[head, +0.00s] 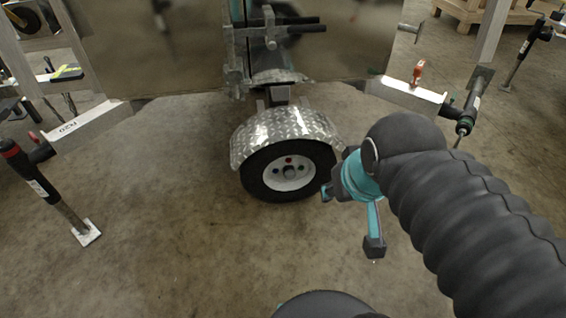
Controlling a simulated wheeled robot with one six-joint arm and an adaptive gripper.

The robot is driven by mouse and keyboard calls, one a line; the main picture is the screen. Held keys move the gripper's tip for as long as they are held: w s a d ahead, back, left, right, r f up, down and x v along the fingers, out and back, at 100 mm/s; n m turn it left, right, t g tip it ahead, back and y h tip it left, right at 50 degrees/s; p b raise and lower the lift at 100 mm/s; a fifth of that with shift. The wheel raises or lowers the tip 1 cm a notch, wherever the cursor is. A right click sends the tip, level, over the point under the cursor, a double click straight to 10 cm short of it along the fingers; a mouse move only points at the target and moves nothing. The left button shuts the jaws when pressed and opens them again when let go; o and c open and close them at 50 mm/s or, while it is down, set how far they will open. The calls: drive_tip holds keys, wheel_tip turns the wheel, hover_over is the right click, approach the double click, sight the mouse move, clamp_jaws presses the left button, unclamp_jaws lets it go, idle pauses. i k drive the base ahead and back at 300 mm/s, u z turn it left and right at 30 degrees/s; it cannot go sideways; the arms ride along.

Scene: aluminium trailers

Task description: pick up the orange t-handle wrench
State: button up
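A small orange object (418,73) stands upright on the pale metal ledge (408,93) at the right of the trailer. It looks like the orange t-handle wrench, but it is too small here to make out its full shape. My gripper (350,220), with teal and dark fingers, hangs below and left of it, in front of the trailer wheel. The fingers are spread apart and nothing shows between them. The dark end of my arm hides part of the gripper.
A trailer wheel (290,170) sits under a diamond-plate fender (285,128) in the middle. A jack leg (45,190) stands at the left, another (470,108) at the right. A wooden pallet (480,12) is at the back right. The concrete floor in front is clear.

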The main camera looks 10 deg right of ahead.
sight(416, 78)
drive_tip(key=z, duration=2.45)
drive_tip(key=i, duration=1.85)
drive_tip(key=u, duration=2.45)
drive_tip(key=i, duration=0.5)
